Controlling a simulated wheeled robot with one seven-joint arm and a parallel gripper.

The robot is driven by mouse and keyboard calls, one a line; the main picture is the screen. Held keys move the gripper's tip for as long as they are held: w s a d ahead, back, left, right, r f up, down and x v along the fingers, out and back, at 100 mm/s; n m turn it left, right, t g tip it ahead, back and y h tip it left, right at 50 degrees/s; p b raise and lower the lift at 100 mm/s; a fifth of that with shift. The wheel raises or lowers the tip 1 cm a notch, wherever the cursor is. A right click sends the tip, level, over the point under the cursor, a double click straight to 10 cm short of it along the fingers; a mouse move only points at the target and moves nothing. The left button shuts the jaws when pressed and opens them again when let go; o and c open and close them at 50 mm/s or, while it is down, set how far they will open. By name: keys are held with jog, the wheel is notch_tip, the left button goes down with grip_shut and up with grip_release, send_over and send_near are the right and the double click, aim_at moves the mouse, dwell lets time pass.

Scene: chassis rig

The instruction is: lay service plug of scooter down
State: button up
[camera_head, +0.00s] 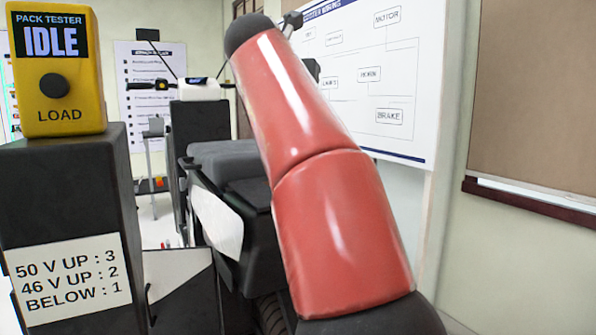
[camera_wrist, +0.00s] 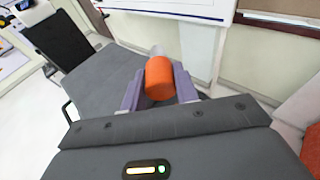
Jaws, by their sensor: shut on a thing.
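In the wrist view, my gripper (camera_wrist: 158,76) is shut on an orange cylindrical plug (camera_wrist: 160,84), with one purple-grey finger on each side. A paler tip shows beyond the plug's far end. The scooter (camera_head: 225,165) stands in the middle of the head view, with its dark seat and handlebar visible. My red arm hides much of it and hides my gripper and the plug there. In the wrist view, a broad grey surface (camera_wrist: 95,82) lies beyond and left of the plug. I cannot tell whether the plug touches anything.
A yellow pack tester (camera_head: 55,70) reading IDLE, with a LOAD button, stands on a dark pedestal (camera_head: 65,185) at the left. The pedestal's label lists voltage bands. A white wiring board (camera_head: 405,70) stands behind my arm. Pale floor shows at the left of the wrist view.

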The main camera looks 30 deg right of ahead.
notch_tip(320, 180, down, 12)
jog(key=shift+r+b, duration=0.25)
jog(key=shift+b, duration=0.15)
jog(key=shift+f+b, duration=0.65)
jog(key=shift+f, duration=1.5)
jog(key=shift+f, duration=0.1)
jog(key=shift+f+b, duration=0.35)
jog(key=shift+f, duration=0.4)
jog(key=o, duration=1)
jog(key=shift+f, duration=0.15)
jog(key=shift+r, duration=0.45)
jog(key=shift+s+a+r+p, duration=0.1)
jog(key=shift+a+r+p, duration=0.05)
jog(key=shift+r+p, duration=0.15)
jog(key=v, duration=1.1)
jog(key=shift+s+a+r, duration=0.25)
jog(key=shift+r, duration=0.1)
